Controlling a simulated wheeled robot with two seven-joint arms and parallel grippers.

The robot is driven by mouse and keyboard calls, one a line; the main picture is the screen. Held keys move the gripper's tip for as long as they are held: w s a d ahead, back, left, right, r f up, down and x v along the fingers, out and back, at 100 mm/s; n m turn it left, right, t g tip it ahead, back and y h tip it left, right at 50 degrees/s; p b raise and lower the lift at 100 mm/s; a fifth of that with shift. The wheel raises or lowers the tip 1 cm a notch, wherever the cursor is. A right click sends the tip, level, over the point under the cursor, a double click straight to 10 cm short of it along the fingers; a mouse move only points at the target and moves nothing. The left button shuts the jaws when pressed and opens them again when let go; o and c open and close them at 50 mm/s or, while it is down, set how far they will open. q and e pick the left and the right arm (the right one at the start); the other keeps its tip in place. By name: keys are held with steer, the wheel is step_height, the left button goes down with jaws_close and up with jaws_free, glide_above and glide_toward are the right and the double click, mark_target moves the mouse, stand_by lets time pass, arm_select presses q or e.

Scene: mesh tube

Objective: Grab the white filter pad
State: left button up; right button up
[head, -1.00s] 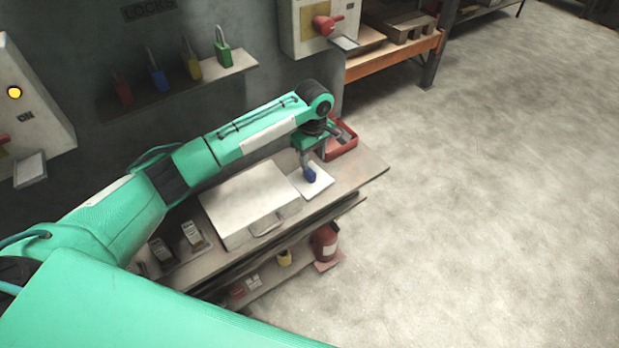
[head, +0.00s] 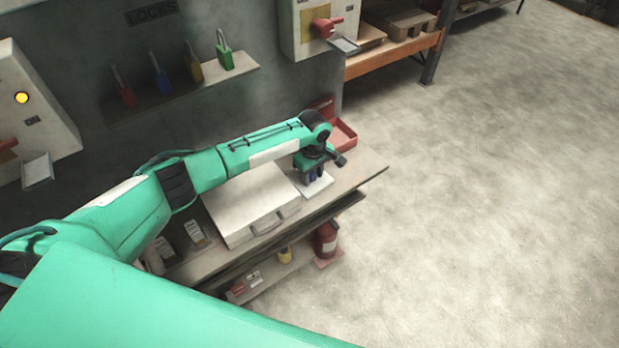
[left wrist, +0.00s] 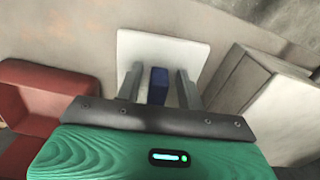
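The white filter pad (head: 316,190) is a flat white square lying on the bench, right of a white case. It also shows in the left wrist view (left wrist: 190,52), beyond my fingers. A small blue block (left wrist: 159,84) stands on or over the pad; I cannot tell whether it is fixed to it. My left gripper (left wrist: 160,86) is open, with one finger on each side of the blue block and a gap on both sides. In the head view, my left gripper (head: 315,176) is low over the pad and hides part of it. My right gripper is not in view.
The white case (head: 250,205) with a handle lies close left of the pad. An open red box (head: 343,134) stands behind it. The bench (head: 362,178) is bare at its right end.

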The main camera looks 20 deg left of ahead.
arm_select(q)
jaws_close()
